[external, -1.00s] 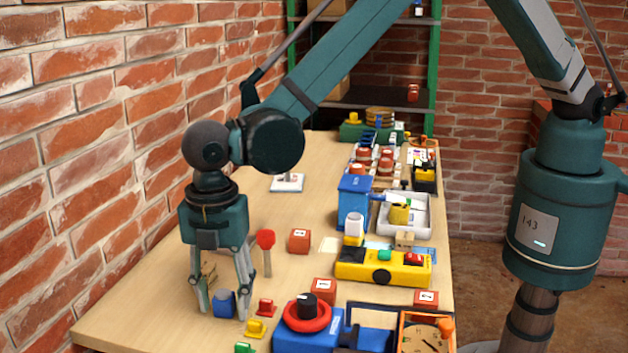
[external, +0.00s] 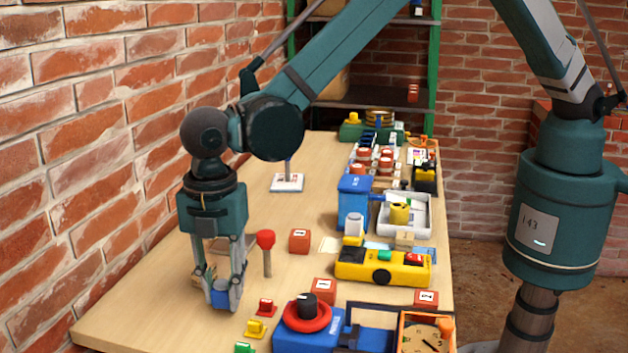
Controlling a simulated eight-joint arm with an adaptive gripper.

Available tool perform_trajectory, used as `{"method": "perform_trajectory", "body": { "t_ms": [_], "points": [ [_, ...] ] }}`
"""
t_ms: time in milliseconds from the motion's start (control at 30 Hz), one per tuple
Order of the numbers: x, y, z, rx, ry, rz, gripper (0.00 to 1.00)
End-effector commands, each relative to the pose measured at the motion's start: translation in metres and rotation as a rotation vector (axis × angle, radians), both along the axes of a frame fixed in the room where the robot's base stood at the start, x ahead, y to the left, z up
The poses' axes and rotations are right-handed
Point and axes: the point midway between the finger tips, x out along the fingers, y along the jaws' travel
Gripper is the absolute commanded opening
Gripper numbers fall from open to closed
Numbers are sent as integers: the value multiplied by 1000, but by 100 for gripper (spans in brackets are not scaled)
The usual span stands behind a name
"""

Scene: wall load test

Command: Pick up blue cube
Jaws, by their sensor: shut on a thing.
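The small blue cube (external: 219,299) is at the left front of the wooden table, between the fingertips of my gripper (external: 222,301). My gripper points straight down and is shut on the cube, with a finger on each side. The fingers hide part of the cube. I cannot tell whether the cube touches the table or is slightly above it.
A red knob on a stick (external: 266,250) and a red cube (external: 300,241) stand right of my gripper. Small red (external: 266,307), yellow (external: 256,328) and green (external: 244,348) pieces lie in front. A blue box with a red dial (external: 307,322) is at the front. The brick wall (external: 70,170) is close on the left.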

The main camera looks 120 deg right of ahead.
Motion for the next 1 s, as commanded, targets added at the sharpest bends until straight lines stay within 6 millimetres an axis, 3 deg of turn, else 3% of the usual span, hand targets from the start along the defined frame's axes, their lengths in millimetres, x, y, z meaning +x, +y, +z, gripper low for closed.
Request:
{"method": "perform_trajectory", "body": {
  "t_ms": [300, 500, 1000],
  "points": [
    [0, 0, 48, 0, 0, 0, 10],
    [0, 0, 70, 0, 0, 0, 10],
    [0, 0, 78, 0, 0, 0, 10]
  ]
}}
